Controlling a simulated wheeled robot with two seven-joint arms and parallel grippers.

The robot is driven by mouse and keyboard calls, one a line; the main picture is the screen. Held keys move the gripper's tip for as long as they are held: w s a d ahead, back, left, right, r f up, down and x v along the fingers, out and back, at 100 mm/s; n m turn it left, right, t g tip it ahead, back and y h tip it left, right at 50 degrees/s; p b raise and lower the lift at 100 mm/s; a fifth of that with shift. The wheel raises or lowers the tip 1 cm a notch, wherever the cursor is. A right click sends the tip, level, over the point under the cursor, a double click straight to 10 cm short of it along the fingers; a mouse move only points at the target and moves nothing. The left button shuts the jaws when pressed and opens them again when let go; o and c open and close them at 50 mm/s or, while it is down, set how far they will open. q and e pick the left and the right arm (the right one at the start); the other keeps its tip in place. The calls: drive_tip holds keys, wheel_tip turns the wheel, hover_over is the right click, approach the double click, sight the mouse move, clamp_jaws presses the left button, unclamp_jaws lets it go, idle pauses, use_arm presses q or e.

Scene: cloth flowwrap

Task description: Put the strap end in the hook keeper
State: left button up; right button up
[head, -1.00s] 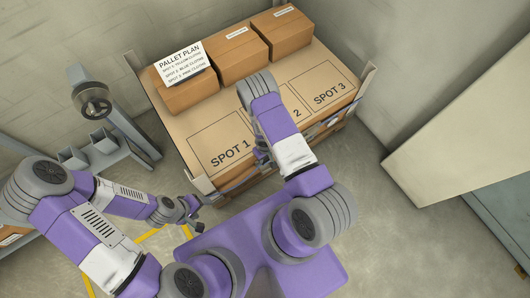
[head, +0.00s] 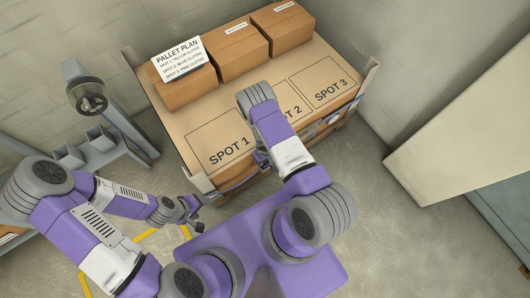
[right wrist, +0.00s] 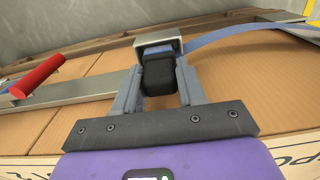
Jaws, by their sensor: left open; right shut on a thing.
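In the right wrist view my right gripper (right wrist: 158,92) is shut on a black block (right wrist: 158,76), which looks like the strap end. A silver metal bracket (right wrist: 157,39), likely the hook keeper, is just beyond it. The blue strap (right wrist: 240,40) runs from the bracket to the right, and some blue shows inside it. I cannot tell how far the block sits in the bracket. In the head view my right gripper (head: 262,156) is at the pallet's front side, partly hidden by its arm. My left gripper (head: 195,222) is open and empty, left of the pallet's front corner.
A red handle (right wrist: 39,77) on a metal bar lies left of my right gripper. The pallet top (head: 190,116) carries several cardboard boxes (head: 239,52) at the back and a pallet plan sign (head: 178,58). A grey stand with a wheel (head: 88,98) is at the left.

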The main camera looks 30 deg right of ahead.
drive_tip(key=shift+f, duration=0.35)
drive_tip(key=o, duration=1.2)
drive_tip(key=shift+c, duration=0.2)
drive_tip(key=shift+r, duration=0.1)
drive_tip(key=shift+r+p, duration=0.35)
drive_tip(key=shift+r, duration=0.15)
wheel_tip(320, 180, up, 12)
drive_tip(key=p, duration=0.4)
drive_tip(key=s+a+r+m+y, duration=0.3)
drive_tip(key=s+a+r+y, duration=0.1)
drive_tip(key=s+a+r, duration=0.6)
drive_tip(key=a+r, duration=0.1)
drive_tip(key=a, duration=0.2)
drive_tip(key=shift+s+t, duration=0.3)
drive_tip(key=shift+s, duration=0.1)
